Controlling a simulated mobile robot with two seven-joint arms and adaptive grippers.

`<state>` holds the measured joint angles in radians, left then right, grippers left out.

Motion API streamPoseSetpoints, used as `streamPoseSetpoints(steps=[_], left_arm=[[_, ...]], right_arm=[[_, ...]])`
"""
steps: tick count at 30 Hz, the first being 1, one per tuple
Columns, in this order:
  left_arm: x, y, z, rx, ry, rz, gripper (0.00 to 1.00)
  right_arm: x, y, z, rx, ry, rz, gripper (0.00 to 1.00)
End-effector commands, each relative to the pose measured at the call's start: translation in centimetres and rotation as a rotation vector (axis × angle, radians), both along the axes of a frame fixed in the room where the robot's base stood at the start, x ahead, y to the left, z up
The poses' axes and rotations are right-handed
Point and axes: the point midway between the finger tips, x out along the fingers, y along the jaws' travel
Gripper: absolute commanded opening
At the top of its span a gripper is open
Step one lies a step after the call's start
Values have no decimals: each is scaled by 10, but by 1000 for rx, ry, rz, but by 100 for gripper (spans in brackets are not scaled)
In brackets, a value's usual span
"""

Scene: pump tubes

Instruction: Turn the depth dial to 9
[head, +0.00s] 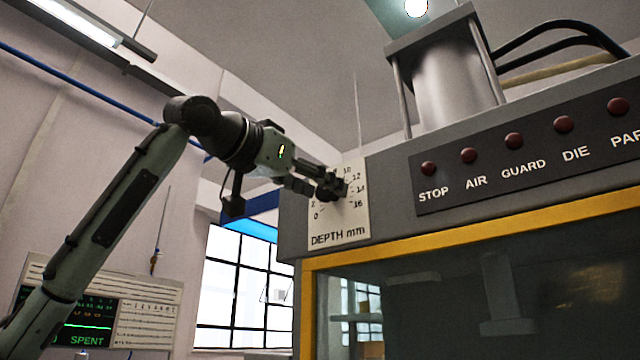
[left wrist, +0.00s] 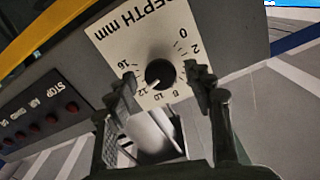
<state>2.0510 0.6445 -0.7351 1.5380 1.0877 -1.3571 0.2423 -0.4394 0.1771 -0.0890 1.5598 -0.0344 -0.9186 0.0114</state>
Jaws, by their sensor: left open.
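The depth dial is a round black knob (left wrist: 159,73) on a white scale plate labelled DEPTH mm (left wrist: 128,38); the plate also shows in the head view (head: 338,237). In the left wrist view the plate appears upside down, and a white pointer mark on the knob points to the lower left, roughly toward 12. My left gripper (left wrist: 161,86) is open, its fingers on either side of the knob, with visible gaps to it. In the head view my left gripper (head: 333,187) covers the knob and part of the scale. My right gripper is in neither view.
Right of the plate is a dark panel with red buttons (head: 513,141) labelled STOP, AIR, GUARD and DIE. Below is a yellow-framed window (head: 470,235). A metal cylinder (head: 450,85) stands on top of the machine. A display board (head: 95,310) hangs at the lower left.

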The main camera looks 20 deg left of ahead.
Motion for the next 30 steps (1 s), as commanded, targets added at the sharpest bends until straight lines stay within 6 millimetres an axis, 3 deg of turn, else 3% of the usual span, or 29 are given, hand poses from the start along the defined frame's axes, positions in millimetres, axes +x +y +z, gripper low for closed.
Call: streamPoseSetpoints(steps=[10, 22, 30], left_arm=[[6, -2, 0, 0, 0, 1, 53], [5, -2, 0, 0, 0, 1, 3], [6, -1, -1, -29, 10, 1, 3]], right_arm=[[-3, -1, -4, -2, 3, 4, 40], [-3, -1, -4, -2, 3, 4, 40], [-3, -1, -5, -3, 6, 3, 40]])
